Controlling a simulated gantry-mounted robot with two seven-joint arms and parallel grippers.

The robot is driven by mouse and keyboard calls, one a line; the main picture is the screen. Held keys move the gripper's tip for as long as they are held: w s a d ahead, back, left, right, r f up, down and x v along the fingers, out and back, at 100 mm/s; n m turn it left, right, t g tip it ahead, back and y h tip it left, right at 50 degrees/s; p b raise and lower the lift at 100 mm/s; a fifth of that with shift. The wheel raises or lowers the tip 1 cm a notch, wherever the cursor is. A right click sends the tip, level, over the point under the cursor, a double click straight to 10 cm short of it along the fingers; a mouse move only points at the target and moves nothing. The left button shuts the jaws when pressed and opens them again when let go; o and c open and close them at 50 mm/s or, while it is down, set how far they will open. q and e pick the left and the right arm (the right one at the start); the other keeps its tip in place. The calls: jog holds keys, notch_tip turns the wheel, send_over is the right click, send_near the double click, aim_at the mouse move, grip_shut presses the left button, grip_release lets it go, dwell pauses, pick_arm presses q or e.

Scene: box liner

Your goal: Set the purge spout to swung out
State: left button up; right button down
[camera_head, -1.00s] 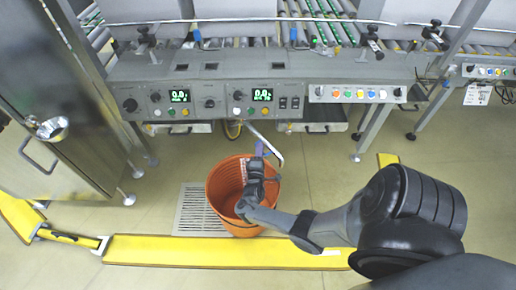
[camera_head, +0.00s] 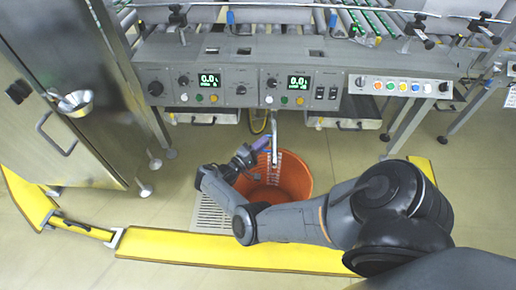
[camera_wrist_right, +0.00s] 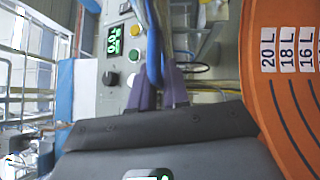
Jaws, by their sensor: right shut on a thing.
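The purge spout (camera_head: 275,140) is a thin bare-metal pipe under the control panel in the head view. It points out from the panel toward me, with its end above the orange bucket (camera_head: 297,182). My right gripper (camera_head: 263,144) is at the spout's left side, its purple fingers shut on it. In the right wrist view the purple fingers (camera_wrist_right: 160,88) close around a blue part (camera_wrist_right: 155,62) that appears to be the spout's grip. The bucket stands below, partly hidden by my arm. My left gripper is not in view.
The control panel (camera_head: 236,100) with knobs and two green displays runs above the spout. A floor grate (camera_head: 209,215) lies left of the bucket. A yellow floor barrier (camera_head: 190,246) crosses the front. A steel cabinet (camera_head: 60,100) stands left.

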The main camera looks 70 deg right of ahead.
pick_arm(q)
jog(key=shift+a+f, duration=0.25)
pick_arm(e)
jog(key=shift+w+g, duration=0.2)
jog(key=shift+g, duration=0.1)
jog(key=c, duration=1.2)
grip_release()
jog(key=shift+d, duration=0.1)
jog(key=shift+c, duration=0.2)
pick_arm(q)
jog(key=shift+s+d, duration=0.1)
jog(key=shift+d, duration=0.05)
pick_arm(e)
jog(key=shift+s, duration=0.1)
